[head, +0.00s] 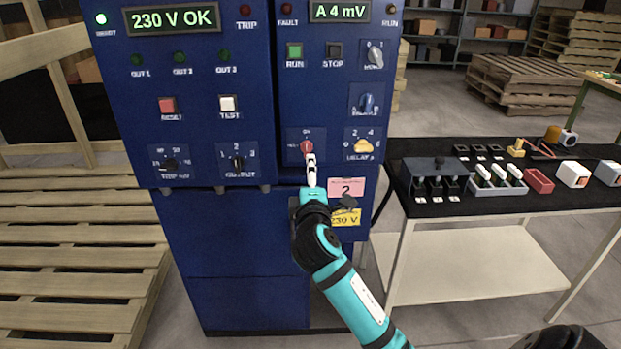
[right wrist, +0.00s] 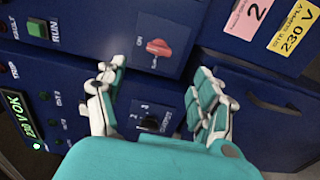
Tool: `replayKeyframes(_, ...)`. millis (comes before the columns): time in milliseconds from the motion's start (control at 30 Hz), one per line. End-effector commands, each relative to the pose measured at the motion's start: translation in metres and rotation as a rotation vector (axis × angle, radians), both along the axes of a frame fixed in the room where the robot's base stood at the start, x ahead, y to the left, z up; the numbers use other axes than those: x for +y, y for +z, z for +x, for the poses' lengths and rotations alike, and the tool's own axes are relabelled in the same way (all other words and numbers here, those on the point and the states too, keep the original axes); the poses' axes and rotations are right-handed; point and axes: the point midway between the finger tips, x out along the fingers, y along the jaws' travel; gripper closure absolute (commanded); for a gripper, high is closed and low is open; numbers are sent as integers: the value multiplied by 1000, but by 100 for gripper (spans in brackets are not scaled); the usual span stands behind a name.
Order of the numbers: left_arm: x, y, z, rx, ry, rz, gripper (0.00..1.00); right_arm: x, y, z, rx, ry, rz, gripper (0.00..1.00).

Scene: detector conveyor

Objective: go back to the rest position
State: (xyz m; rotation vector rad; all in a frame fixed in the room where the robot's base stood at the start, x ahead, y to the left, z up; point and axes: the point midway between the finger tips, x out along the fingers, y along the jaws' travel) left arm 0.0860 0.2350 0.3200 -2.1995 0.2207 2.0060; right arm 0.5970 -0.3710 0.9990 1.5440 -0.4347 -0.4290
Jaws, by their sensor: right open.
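My right arm reaches up from the lower right in the head view. Its gripper (head: 311,170) is in front of the blue cabinet, just below the red rotary switch (head: 307,147). In the right wrist view the gripper (right wrist: 160,75) is open and empty, its fingers spread wide. The red switch (right wrist: 158,48) shows beyond the fingertips, with no finger closed around it. My left gripper is not in view.
The blue cabinet (head: 250,285) stands close ahead, its displays reading "230 V OK" and "A 4 mV". A black-topped table (head: 450,210) with several small parts stands at the right. Wooden pallets (head: 70,260) lie at the left. Shelves (head: 480,20) stand behind.

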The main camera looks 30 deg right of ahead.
Motion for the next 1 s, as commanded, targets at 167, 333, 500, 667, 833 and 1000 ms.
replayKeyframes(167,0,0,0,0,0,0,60,0,0,0,0,0,0,31)
replayKeyframes(333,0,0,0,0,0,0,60,0,0,0,1,0,-1,31)
replayKeyframes(500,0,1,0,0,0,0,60,2,-18,4,28,13,21,31)
replayKeyframes(667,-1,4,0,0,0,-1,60,14,-102,14,140,64,131,31)
replayKeyframes(833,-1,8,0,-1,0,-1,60,35,-231,1,300,108,327,31)
replayKeyframes(1000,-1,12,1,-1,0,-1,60,57,-351,-45,447,100,536,31)
